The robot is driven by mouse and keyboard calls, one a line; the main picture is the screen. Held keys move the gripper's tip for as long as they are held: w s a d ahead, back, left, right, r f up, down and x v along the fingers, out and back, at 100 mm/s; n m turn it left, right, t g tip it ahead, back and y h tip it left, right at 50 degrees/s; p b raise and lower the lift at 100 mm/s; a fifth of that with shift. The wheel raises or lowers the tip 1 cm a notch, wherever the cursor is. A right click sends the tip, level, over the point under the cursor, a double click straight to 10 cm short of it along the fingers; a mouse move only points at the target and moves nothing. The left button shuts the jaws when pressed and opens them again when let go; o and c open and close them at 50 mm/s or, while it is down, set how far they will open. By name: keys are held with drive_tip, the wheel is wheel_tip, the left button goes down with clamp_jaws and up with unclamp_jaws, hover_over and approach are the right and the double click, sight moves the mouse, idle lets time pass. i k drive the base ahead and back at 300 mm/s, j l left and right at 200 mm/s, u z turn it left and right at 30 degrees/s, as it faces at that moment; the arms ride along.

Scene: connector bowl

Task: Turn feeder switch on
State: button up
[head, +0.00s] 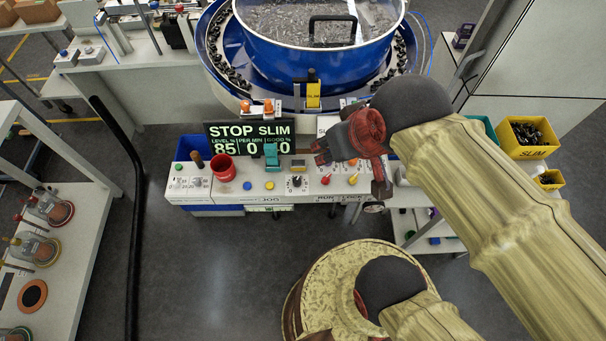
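I cannot tell from the small markings which control is the feeder switch. My red and black gripper (340,158) is over the right part of the panel, near the red-tipped levers. It hides part of the panel, and whether its fingers are open is unclear. I see nothing held in it.
The blue feeder bowl (300,65) holds many small grey parts. A red cup (223,168) and a teal item (271,155) stand on the panel. Yellow bins (525,150) are at the right. A shelf with fixtures (75,270) is at the left. Grey floor lies in front.

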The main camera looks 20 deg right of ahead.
sight(326, 180)
drive_tip(key=l+u, duration=0.35)
drive_tip(key=k+l+u, duration=0.1)
drive_tip(key=u, duration=0.25)
drive_tip(key=k+l+u, duration=0.15)
drive_tip(key=l+u, duration=0.25)
drive_tip(key=j, duration=0.1)
